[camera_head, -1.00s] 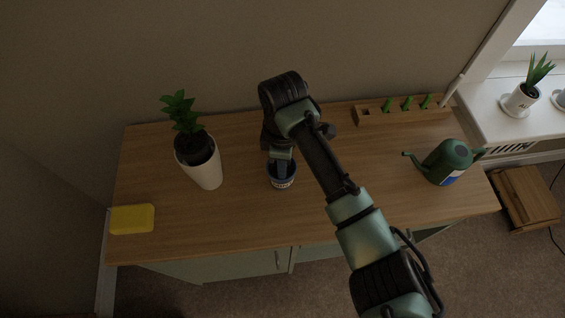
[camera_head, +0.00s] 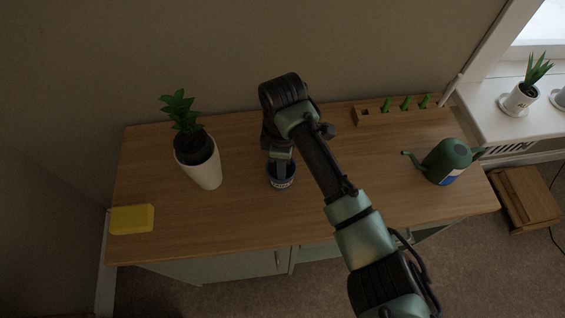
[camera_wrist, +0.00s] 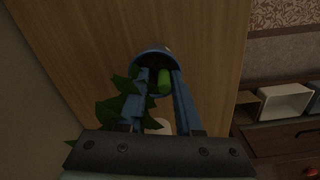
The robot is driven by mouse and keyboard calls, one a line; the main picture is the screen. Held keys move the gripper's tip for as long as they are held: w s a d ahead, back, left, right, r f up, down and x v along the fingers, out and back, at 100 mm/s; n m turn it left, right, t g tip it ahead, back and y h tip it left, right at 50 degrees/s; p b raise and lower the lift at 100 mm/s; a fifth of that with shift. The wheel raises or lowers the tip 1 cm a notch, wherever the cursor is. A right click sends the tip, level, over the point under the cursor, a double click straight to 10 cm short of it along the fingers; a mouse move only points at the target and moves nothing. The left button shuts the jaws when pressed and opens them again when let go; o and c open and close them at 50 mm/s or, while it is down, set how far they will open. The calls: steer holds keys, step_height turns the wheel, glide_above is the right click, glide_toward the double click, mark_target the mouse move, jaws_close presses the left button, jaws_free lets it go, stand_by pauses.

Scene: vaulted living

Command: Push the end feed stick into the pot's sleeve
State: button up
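A small dark blue pot (camera_head: 282,180) stands in the middle of the wooden top. In the wrist view, its blue rim (camera_wrist: 152,52) shows past the fingertips. A green feed stick (camera_wrist: 164,82) stands at the pot, between my gripper's two blue fingers (camera_wrist: 162,74). The fingers look apart, with a gap beside the stick. How deep the stick sits and the sleeve itself are hidden in the dark pot. In the head view, my gripper (camera_head: 281,163) is right over the pot, pointing down.
A wooden rack (camera_head: 395,117) at the back right holds three green sticks and one empty left slot. A white pot with a leafy plant (camera_head: 206,172) stands left, a yellow sponge (camera_head: 132,219) front left, a green watering can (camera_head: 447,160) right. The top's front middle is clear.

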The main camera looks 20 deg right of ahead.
steer(key=shift+s+a+f, duration=0.3)
steer(key=shift+s+f, duration=0.15)
steer(key=shift+f, duration=0.2)
step_height(320, 180, up, 14)
steer(key=p, duration=0.2)
steer(key=shift+w+d+f, duration=0.15)
steer(key=shift+w+f, duration=0.05)
steer(key=shift+w, duration=0.05)
